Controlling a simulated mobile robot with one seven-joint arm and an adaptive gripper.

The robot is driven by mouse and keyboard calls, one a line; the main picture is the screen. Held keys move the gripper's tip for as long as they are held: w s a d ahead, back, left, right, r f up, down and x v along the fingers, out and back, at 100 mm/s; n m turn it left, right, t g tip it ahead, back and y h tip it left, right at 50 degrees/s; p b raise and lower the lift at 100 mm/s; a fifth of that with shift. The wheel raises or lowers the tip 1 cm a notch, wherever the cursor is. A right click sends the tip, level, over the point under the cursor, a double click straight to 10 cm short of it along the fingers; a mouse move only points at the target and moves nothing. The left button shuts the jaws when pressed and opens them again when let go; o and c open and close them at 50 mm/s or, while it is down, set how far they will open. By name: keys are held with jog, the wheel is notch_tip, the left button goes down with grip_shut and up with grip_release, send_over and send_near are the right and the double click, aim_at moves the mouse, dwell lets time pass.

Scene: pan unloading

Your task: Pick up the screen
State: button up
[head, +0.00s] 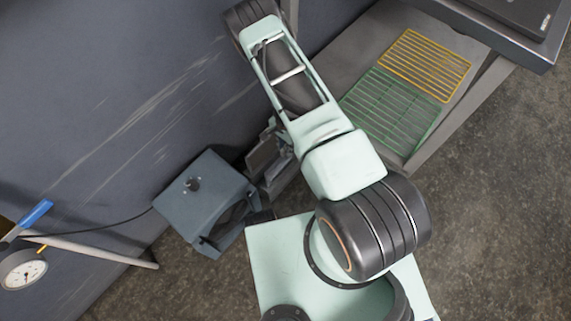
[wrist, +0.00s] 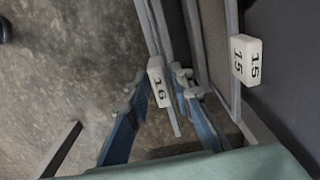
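In the wrist view, my gripper (wrist: 155,84) has its two blue fingers spread apart, with grey tips. A white tag marked 16 (wrist: 160,88) sits between the fingertips, on the edge of a thin, upright grey panel (wrist: 151,28), which may be the screen. I see a gap on the left of the tag; the right fingertip is close to it, and I cannot tell whether they touch. In the head view, my arm hides most of this area, and I cannot make out the fingers there. Green (head: 391,108) and yellow (head: 430,64) wire grids lie on a grey shelf (head: 350,52).
A second white tag marked 15 (wrist: 246,60) is to the right in the wrist view, near a dark wall. In the head view, a grey-blue box (head: 205,190) with a cable and a dial gauge (head: 22,270) are at the left. Speckled floor (head: 500,220) is open at the right.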

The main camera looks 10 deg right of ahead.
grip_shut()
jog(key=shift+r, duration=0.15)
